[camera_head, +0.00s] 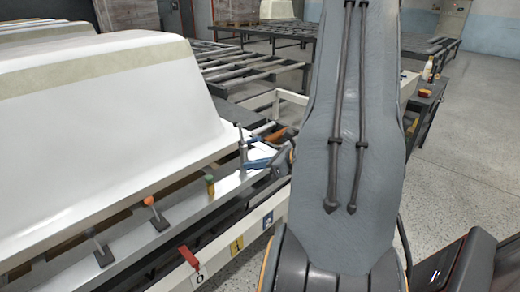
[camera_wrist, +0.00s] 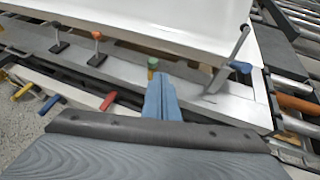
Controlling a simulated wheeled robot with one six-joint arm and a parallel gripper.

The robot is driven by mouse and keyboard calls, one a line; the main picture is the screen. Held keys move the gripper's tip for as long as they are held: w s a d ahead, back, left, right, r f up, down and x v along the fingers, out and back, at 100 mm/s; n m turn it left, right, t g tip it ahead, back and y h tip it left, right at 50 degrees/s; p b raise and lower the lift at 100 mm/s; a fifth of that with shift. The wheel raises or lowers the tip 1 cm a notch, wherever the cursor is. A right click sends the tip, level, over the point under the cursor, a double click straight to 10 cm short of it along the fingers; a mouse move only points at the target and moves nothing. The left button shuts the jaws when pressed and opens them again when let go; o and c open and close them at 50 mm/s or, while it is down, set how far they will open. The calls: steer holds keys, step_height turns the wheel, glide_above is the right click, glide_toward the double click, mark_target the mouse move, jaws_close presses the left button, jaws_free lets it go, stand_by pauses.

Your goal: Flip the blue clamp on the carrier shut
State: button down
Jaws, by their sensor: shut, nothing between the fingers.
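On the carrier's pale side rail (camera_wrist: 130,67), a tall grey clamp lever (camera_wrist: 231,51) stands tilted up, with a blue part (camera_wrist: 241,67) beside it. The head view shows this lever (camera_head: 241,143) upright by the tub's far corner. My arm hides part of the carrier's right end.
A white tub shell (camera_head: 110,100) rises behind the rail. An orange-knobbed clamp (camera_head: 149,201) stands left of the green one. Red (camera_wrist: 107,101), yellow (camera_wrist: 48,105) and blue (camera_wrist: 22,91) levers line the near side. Roller tables (camera_head: 250,75) lie beyond; floor at right is open.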

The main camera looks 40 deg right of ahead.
steer(key=s+d+f+m+t+h, duration=0.1)
steer(key=d+m+h, duration=0.3)
steer(key=d, duration=0.7)
steer(key=shift+s+f+m+t+h, duration=0.3)
steer(key=shift+s+f+m+t, duration=0.15)
steer(key=shift+s+m, duration=0.35)
steer(key=shift+w, duration=0.1)
steer(key=w+p, duration=0.2)
steer(key=w, duration=0.9)
steer(key=shift+w+d+f, duration=0.15)
steer(key=shift+w+d, duration=0.05)
steer(key=shift+w, duration=0.05)
